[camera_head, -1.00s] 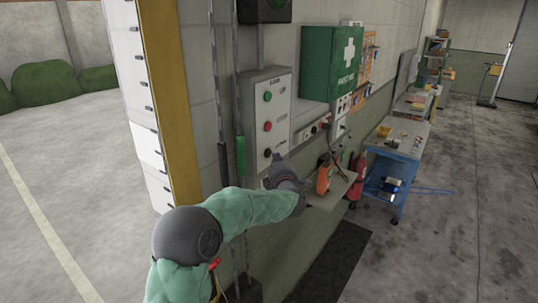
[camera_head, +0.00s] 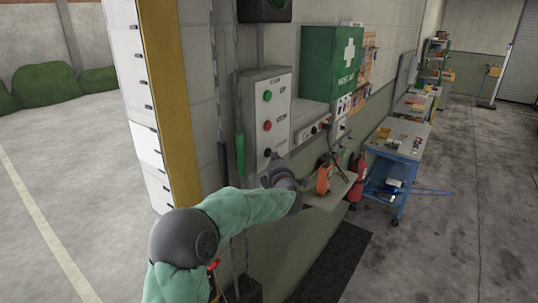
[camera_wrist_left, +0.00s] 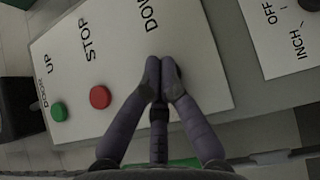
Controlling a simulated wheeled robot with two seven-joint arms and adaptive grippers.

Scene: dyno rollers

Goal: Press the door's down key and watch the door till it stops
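The door's control box (camera_head: 264,112) is a pale grey panel on the wall, with a green UP key (camera_head: 267,96), a red STOP key (camera_head: 267,126) and a small dark down key (camera_head: 267,153) at the bottom. My left gripper (camera_head: 272,166) is right at the lower end of the box, beside the down key. In the left wrist view its fingers (camera_wrist_left: 162,68) are together with nothing between them, the tips over the panel by the DOWN label (camera_wrist_left: 151,14). The tips hide the key there, so I cannot tell whether they touch it. My right gripper is out of view. I cannot make out the moving door.
A yellow post (camera_head: 168,100) and a white panel stack edge the opening at left, with paving and bushes (camera_head: 45,85) outside. A green first-aid cabinet (camera_head: 331,62), a small shelf (camera_head: 330,196) and a blue cart (camera_head: 398,150) lie to the right. Floor further right is clear.

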